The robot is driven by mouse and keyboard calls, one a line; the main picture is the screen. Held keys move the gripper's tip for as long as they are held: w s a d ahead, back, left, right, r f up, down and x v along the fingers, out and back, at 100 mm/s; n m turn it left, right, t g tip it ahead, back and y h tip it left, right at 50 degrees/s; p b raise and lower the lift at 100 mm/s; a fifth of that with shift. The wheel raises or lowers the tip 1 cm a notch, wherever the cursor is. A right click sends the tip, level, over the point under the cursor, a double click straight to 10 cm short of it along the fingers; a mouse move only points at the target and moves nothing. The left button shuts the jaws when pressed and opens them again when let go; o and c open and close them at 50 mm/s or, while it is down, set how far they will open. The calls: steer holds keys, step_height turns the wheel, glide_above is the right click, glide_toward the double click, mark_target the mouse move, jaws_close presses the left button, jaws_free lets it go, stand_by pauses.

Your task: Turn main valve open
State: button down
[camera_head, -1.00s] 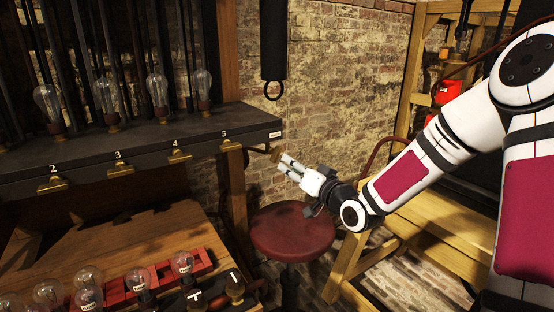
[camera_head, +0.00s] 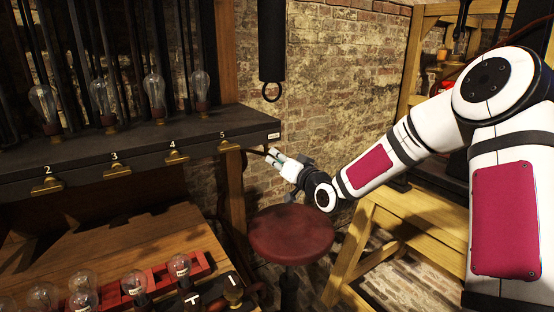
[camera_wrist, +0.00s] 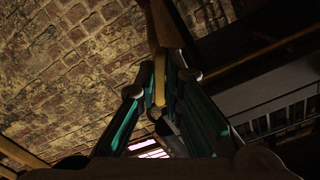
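My gripper (camera_head: 272,153) is at the right end of the dark shelf, just below its small white label (camera_head: 273,135). I cannot make out the main valve clearly in the head view; my fingers cover the spot under the label. In the wrist view, the two teal-sided fingers of my gripper (camera_wrist: 160,68) draw close together at the tips. A narrow yellowish strip (camera_wrist: 159,84) shows between them. I cannot tell whether it is the valve's handle or whether the fingers press on it.
Brass valves numbered 2 to 5, such as valve 5 (camera_head: 230,146), line the shelf front (camera_head: 135,160). Glass bulbs stand above and on the wooden bench (camera_head: 120,245) below. A red stool (camera_head: 290,236) stands under my gripper. A wooden frame (camera_head: 385,215) is at the right.

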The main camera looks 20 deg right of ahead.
stand_by(0.4)
steer(key=shift+d+n+b, duration=0.1)
steer(key=shift+n+b, duration=1.75)
steer(key=shift+n, duration=0.95)
steer(key=c, duration=1.7)
jaws_free()
steer(key=v, duration=1.2)
